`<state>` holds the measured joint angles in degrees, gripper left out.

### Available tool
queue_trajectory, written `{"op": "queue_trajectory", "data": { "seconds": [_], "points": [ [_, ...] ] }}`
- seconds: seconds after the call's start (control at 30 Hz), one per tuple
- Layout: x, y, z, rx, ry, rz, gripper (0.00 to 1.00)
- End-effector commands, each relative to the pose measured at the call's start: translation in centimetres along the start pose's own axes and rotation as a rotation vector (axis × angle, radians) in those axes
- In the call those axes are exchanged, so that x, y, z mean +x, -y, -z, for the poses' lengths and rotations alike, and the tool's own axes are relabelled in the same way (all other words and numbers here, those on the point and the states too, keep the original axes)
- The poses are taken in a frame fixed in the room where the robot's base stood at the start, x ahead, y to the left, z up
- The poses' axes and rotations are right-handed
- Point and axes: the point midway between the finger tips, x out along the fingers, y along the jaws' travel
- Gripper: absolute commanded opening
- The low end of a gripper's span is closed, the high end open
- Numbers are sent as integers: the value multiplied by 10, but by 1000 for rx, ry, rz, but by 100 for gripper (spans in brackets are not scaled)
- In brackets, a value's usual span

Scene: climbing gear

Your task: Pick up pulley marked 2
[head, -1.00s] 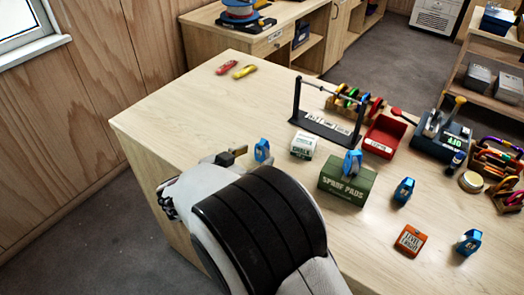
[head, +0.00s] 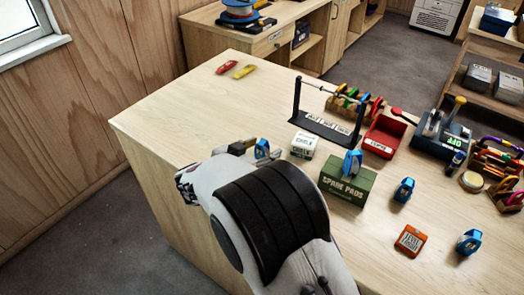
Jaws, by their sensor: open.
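Several blue pulleys are on the wooden table in the head view. One blue pulley (head: 262,149) stands at the left, beside my gripper (head: 257,151). Another pulley (head: 353,162) sits on top of the green SPARE PADS box (head: 346,184). A third pulley (head: 404,189) stands right of that box, and another pulley (head: 469,242) stands nearer the front right. Their number marks are too small to read, so I cannot tell which is marked 2. My gripper is open, with its fingers close to the left pulley; my arm hides much of it, and contact is unclear.
A white chalk box (head: 303,145) stands just right of the left pulley. Behind it are a black rail stand (head: 325,128) and a red tray (head: 384,137). An orange box (head: 410,241) lies at the front right.

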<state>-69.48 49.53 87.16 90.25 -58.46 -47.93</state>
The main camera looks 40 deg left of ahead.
Motion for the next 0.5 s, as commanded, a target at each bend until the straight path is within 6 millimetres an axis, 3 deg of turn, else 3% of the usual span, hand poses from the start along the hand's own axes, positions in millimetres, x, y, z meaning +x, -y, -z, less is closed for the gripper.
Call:
{"op": "queue_trajectory", "data": {
  "seconds": [0.33, 0.37, 0.5],
  "points": [
    [0, 0, 0, 0, 0, 0, 50],
    [0, 0, 0, 0, 0, 0, 45],
    [0, 0, 0, 0, 0, 0, 9]
  ]
}}
